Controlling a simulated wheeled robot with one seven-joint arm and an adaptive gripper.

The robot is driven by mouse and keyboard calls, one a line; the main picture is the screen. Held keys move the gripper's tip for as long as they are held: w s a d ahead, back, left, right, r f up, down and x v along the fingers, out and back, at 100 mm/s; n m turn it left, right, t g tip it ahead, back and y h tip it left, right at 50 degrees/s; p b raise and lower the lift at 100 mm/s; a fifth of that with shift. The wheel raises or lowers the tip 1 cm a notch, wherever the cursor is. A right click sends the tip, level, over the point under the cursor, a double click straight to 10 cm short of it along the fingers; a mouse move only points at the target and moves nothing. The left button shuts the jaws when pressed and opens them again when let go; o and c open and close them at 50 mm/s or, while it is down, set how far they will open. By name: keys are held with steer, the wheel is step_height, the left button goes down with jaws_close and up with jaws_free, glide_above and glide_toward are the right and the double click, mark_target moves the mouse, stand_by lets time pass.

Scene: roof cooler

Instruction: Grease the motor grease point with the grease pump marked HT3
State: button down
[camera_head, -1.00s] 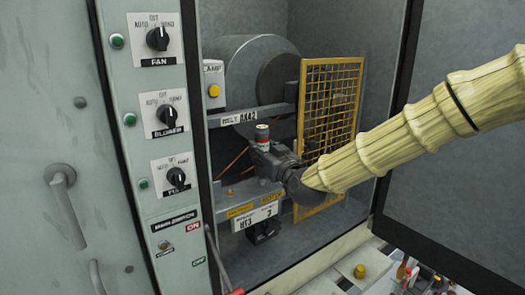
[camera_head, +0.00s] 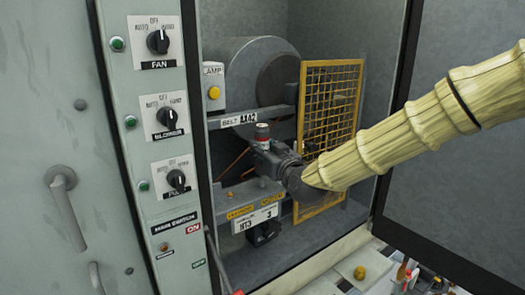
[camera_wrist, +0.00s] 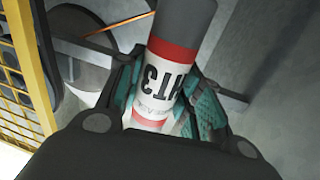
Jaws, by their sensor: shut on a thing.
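The grease pump marked HT3 (camera_wrist: 166,72) is a grey cylinder with red bands and a white label. In the wrist view it stands between the teal-padded fingers of my gripper (camera_wrist: 165,100), which is shut on it.
A yellow mesh guard (camera_head: 332,95) stands just right of my gripper. The lamp box (camera_head: 213,88) and switch panel (camera_head: 146,210) are left. The open door (camera_head: 455,170) is right.

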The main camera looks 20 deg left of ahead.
mark_target(262, 125)
steer(key=shift+f+b, duration=0.6)
steer(key=shift+f, duration=0.1)
steer(key=shift+r, duration=0.65)
stand_by(0.3)
steer(key=shift+f+b, duration=0.35)
steer(key=shift+f, duration=0.3)
steer(key=shift+r, duration=0.7)
stand_by(0.3)
steer(key=shift+r+p, duration=1.45)
steer(key=shift+r, duration=2.15)
